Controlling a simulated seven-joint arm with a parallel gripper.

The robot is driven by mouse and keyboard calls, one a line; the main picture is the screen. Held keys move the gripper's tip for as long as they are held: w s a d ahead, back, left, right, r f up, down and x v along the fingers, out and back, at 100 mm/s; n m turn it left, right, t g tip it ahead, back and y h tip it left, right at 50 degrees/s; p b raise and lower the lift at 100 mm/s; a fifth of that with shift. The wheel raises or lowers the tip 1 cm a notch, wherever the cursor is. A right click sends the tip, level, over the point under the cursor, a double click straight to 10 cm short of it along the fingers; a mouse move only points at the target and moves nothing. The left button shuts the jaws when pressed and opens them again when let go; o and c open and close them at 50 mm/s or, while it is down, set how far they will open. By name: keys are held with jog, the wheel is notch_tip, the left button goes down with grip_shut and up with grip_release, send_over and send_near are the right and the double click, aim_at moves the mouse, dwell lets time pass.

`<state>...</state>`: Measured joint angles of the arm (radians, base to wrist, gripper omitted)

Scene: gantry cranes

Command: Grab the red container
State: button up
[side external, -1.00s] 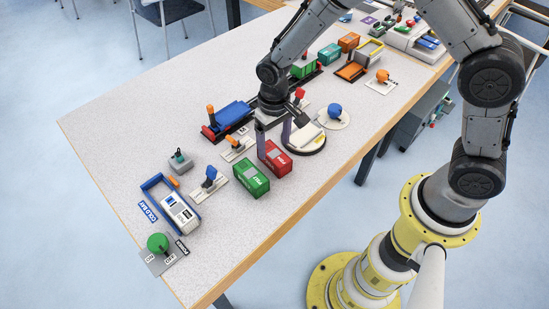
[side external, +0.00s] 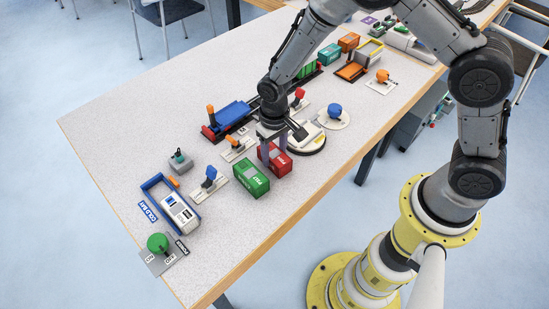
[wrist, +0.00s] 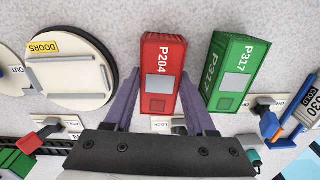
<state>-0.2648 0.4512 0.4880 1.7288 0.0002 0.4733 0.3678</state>
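The red container (side external: 279,162), marked P204 in the wrist view (wrist: 162,92), lies on the table near its front edge. My gripper (side external: 276,146) is low over it, pointing down. In the wrist view, the purple fingers of my gripper (wrist: 160,84) are spread, one along each long side of the red container. They look very close to its sides; I cannot tell whether they touch. Nothing is lifted. The lower fingertips are partly hidden behind the container in the side view.
A green container (side external: 250,179), marked P317, stands close beside the red one, with a narrow gap. A round white turntable (side external: 304,139) is on the other side. The table's front edge is close.

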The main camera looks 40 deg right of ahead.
aim_at(274, 153)
jog(key=c, duration=0.6)
jog(key=shift+o, duration=0.2)
jog(key=shift+r, duration=3.75)
